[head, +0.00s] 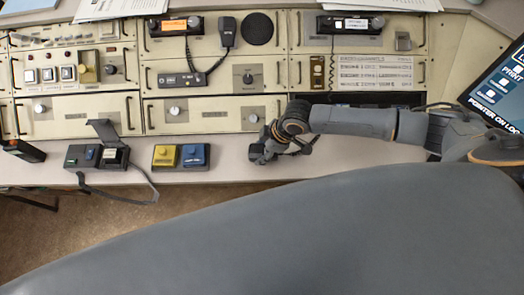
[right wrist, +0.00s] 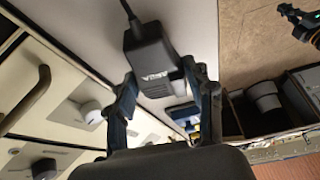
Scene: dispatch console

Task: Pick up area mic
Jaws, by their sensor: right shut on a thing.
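In the right wrist view, a dark grey box-shaped mic (right wrist: 152,62) with a pale label, a ribbed face and a black cable at its top sits between the two fingers of my right gripper (right wrist: 163,88). The fingers are shut on its sides. In the head view, my right gripper (head: 264,153) is at the front edge of the console desk, right of the yellow and blue boxes. I cannot make out the mic there; the gripper hides it. Another dark hand mic (head: 228,33) hangs on the upper panel. My left gripper is not in view.
The console panels (head: 190,117) with knobs and handles rise behind the narrow desk (head: 226,150). A yellow box (head: 165,156), a blue box (head: 196,156) and a dark device (head: 96,157) with a dangling strap stand left of my gripper. A screen (head: 500,88) is at the right.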

